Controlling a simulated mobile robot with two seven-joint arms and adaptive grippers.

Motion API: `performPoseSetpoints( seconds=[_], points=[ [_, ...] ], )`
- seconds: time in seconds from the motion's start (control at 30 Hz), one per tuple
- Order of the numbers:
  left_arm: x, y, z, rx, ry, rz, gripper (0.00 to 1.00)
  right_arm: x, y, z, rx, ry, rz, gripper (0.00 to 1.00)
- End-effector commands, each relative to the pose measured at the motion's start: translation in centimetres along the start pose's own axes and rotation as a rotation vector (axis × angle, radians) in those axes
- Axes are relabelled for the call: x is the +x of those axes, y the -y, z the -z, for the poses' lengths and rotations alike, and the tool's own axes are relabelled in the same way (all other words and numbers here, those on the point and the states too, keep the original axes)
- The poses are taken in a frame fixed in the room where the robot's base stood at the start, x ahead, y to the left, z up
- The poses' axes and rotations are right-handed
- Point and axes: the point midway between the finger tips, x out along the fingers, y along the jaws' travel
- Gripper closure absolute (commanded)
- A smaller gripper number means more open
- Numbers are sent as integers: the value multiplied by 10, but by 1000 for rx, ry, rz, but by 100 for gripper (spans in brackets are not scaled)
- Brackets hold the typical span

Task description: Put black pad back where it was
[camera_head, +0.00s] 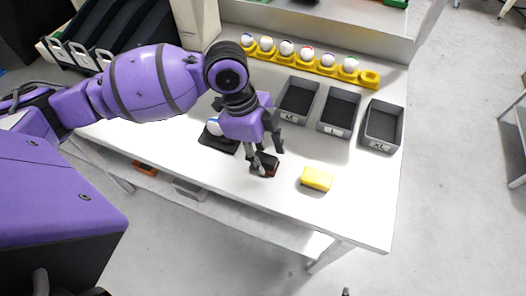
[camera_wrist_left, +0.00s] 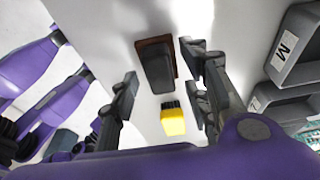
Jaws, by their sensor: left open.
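The black pad (camera_head: 269,161) is a small dark block on the white table near its front edge. In the left wrist view the black pad (camera_wrist_left: 158,70) lies on or against a reddish-brown base. My left gripper (camera_head: 267,155) is open, pointing down, with its fingers around or just above the pad; I cannot tell whether they touch it. In the wrist view the open left gripper (camera_wrist_left: 160,72) has a finger on each side of the view, with gaps beside the pad. The fingers partly hide the pad in the head view. My right gripper is not seen.
A yellow block (camera_head: 316,179) lies right of the pad. A black plate (camera_head: 219,143) with a white ball-like egg stands to the left. Grey bins (camera_head: 339,111) and a yellow egg rack (camera_head: 370,79) stand behind. The table's front right is clear.

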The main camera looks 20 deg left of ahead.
Motion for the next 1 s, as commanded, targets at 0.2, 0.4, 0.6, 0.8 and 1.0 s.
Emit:
performPoseSetpoints(
  seconds=[0.2, 0.4, 0.6, 0.8, 1.0],
  points=[
    [-10, 1, 1, 0, 1, 3, 57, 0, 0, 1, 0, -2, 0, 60],
    [-49, 2, 1, 1, 2, 7, 57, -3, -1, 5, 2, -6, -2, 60],
    [-92, 1, 1, 0, 2, 5, 57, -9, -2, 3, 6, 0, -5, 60],
    [-117, 1, 1, 0, 0, 2, 57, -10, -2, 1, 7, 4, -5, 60],
    [-124, 0, 1, 0, 0, -1, 57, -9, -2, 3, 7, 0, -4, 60]
  ],
)
